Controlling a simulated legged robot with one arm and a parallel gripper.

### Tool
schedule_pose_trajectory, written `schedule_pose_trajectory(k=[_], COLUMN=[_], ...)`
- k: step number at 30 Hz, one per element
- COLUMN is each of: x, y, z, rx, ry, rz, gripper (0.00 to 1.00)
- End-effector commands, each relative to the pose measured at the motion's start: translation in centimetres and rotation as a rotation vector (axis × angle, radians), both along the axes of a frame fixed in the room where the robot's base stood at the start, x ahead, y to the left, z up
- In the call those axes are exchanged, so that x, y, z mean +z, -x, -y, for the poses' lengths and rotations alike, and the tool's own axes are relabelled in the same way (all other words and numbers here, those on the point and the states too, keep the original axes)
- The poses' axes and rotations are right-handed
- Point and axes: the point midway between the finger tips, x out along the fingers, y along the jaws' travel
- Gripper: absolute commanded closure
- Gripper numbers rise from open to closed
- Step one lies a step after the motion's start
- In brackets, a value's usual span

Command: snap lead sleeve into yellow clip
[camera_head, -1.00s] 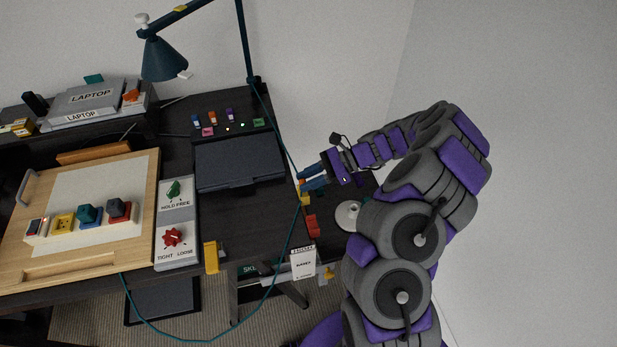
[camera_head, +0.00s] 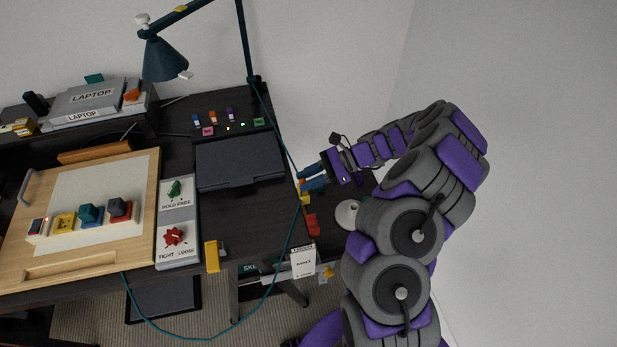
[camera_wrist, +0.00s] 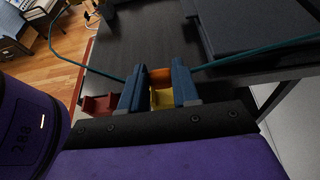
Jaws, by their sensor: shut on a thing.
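My gripper (camera_head: 308,178) is at the right end of the desk, its blue fingers pointing left. In the wrist view, my gripper (camera_wrist: 158,76) is shut on an orange sleeve (camera_wrist: 160,75) between its two fingers. The teal lead (camera_wrist: 250,55) runs out from the fingers on both sides. A yellow clip (camera_wrist: 162,98) shows between the fingers, just nearer the palm than the sleeve. The yellow clip (camera_head: 304,199) also shows beside the fingertips in the head view. The fingers partly hide the sleeve and clip; I cannot tell if the sleeve is seated.
A red clip (camera_head: 313,224) stands beside the yellow one. Another yellow piece (camera_head: 211,256) is at the desk's front edge. A closed dark laptop (camera_head: 240,162) lies left of my gripper. The lead (camera_head: 272,285) hangs in a loop below the desk. A round white object (camera_head: 347,214) is at right.

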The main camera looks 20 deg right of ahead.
Motion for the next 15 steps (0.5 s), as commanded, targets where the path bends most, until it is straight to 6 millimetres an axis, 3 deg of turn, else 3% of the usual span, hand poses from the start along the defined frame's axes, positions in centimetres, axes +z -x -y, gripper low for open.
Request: schedule_pose_trajectory(k=[15], x=[-0.82], y=[0.00], z=[-0.01], rx=[0.000], ry=[0.000], rz=[-0.001], gripper=[0.98])
